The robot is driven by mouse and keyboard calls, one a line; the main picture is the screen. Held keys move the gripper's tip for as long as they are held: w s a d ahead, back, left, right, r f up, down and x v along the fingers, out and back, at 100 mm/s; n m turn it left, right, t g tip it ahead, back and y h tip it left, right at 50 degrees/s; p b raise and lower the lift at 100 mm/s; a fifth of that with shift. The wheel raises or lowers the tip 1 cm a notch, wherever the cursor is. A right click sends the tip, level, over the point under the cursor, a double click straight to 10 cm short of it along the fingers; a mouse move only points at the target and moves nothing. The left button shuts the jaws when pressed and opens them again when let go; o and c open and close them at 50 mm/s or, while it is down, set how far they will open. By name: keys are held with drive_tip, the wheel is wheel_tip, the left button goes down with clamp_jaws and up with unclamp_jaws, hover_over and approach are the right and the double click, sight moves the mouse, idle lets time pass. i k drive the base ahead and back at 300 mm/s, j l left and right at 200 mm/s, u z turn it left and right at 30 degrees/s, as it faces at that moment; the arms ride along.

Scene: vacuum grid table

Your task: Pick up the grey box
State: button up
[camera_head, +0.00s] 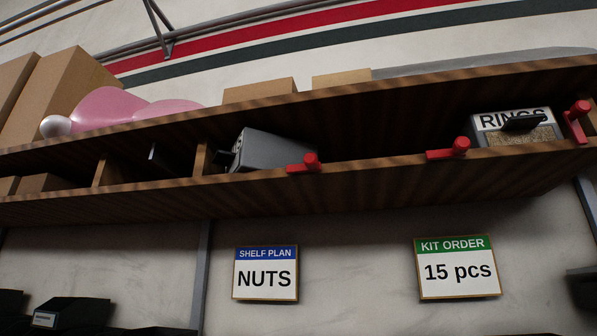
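A grey box (272,151) sits in a compartment of the wooden shelf (330,197), left of the picture's middle. It stands turned at an angle, with a dark part at its left end beside a wooden divider (201,158). A red clip (305,164) on the shelf's front edge stands before its lower right and hides a little of it. Any label on the grey box does not show. My gripper is not in view.
A box marked RINGS (517,130) sits at the right, between red clips (449,149). The shelf between the two boxes looks empty. Cardboard boxes (62,98) and a pink object (125,108) lie above. Signs (265,274) read "NUTS" and "15 pcs" (458,269) below.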

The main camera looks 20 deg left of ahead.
sight(255, 149)
drive_tip(key=j+z, duration=0.7)
drive_tip(key=j, duration=0.15)
drive_tip(key=k+j, duration=0.1)
drive_tip(key=j, duration=0.3)
drive_tip(key=j+z, duration=0.15)
drive_tip(key=j, duration=0.25)
drive_tip(key=k+j, duration=0.2)
drive_tip(key=j, duration=0.2)
drive_tip(key=k+j+z, duration=0.15)
drive_tip(key=j, duration=0.65)
drive_tip(key=k+j+z, duration=0.15)
drive_tip(key=j, duration=0.2)
